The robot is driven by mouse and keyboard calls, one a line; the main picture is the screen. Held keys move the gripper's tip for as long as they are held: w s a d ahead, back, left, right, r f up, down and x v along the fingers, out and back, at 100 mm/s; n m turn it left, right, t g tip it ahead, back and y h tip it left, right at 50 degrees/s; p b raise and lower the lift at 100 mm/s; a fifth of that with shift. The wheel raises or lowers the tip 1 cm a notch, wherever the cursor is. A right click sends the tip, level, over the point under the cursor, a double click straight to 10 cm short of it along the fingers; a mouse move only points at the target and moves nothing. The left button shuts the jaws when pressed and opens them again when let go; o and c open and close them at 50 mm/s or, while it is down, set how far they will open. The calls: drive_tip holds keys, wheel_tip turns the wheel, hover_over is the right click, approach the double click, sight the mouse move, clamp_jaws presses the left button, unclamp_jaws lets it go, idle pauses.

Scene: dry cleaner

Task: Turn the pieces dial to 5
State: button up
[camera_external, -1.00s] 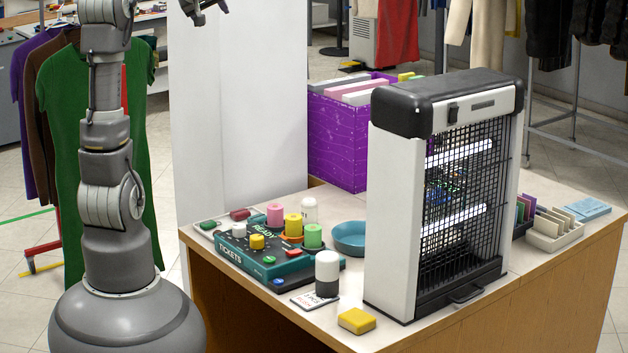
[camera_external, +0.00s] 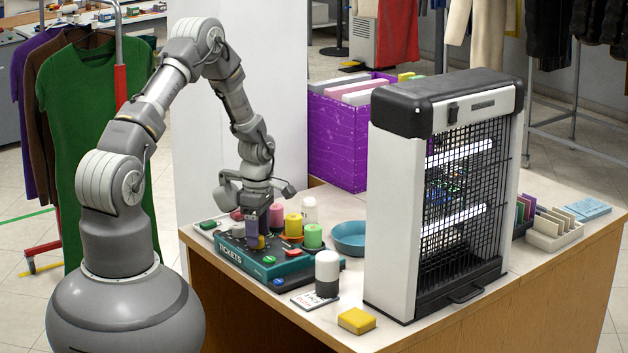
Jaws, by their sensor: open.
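A dark teal box (camera_external: 228,256) lettered TICKETS lies near the left end of the counter, with several coloured knobs and buttons on its top. The pieces dial cannot be told by a label, as the markings are too small to read. My gripper (camera_external: 257,236) points down over the box, with its open fingers at the small yellow knob (camera_external: 261,242). The fingers hide most of this knob, and I cannot tell whether they touch it. A green button (camera_external: 269,260) and a red button (camera_external: 293,252) show on the box.
A teal bowl (camera_external: 350,240), a white-topped black cylinder (camera_external: 327,270), a yellow block (camera_external: 356,321) and a large caged lamp unit (camera_external: 394,200) stand to the right. A white panel (camera_external: 290,100) rises behind.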

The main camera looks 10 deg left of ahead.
drive_tip(key=shift+f, duration=0.5)
drive_tip(key=c, duration=1)
drive_tip(key=shift+c, duration=0.2)
